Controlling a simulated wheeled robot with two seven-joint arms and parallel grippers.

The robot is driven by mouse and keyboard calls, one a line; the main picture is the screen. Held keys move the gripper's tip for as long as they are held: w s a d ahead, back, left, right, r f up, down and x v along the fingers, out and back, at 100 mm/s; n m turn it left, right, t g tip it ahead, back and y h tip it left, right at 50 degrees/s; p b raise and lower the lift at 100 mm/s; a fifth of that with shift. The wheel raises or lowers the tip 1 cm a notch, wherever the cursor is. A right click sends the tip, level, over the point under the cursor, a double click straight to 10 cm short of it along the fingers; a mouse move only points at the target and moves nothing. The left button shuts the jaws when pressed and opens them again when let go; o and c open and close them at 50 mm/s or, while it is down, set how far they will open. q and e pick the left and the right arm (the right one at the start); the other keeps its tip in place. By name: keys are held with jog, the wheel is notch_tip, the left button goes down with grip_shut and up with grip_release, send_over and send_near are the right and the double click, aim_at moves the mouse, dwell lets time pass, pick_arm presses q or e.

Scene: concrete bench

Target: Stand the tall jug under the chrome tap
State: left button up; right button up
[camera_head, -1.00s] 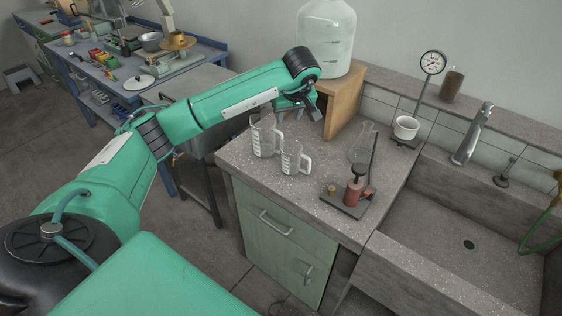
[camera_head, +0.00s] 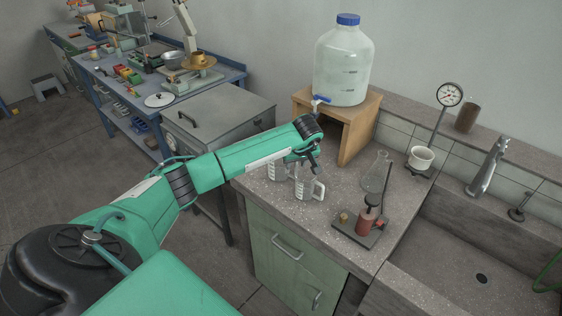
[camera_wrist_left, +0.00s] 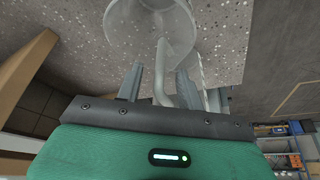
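Two clear glass jugs with handles stand close together on the speckled counter in the head view: the taller jug (camera_head: 277,172) at left, partly hidden by my arm, and a shorter jug (camera_head: 305,187) at right. My left gripper (camera_head: 311,167) is low beside them. In the left wrist view my left gripper (camera_wrist_left: 159,84) is open, its fingers apart on either side of a glass jug's handle (camera_wrist_left: 161,72); I cannot tell which jug this is. The chrome tap (camera_head: 487,166) rises behind the sink at right. My right gripper is not in view.
A burner stand (camera_head: 362,228) and a glass flask (camera_head: 376,172) stand between the jugs and the sink (camera_head: 440,215). A white cup (camera_head: 421,158) and a dial gauge (camera_head: 449,95) are behind. A large water bottle (camera_head: 343,65) sits on a wooden stand (camera_head: 357,130).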

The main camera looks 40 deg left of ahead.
pick_arm(q)
jog(key=shift+w+a+f, duration=0.1)
jog(key=shift+w+f, duration=0.05)
jog(key=shift+f, duration=0.3)
jog(key=shift+c, duration=0.2)
grip_shut()
jog(key=shift+r, duration=0.2)
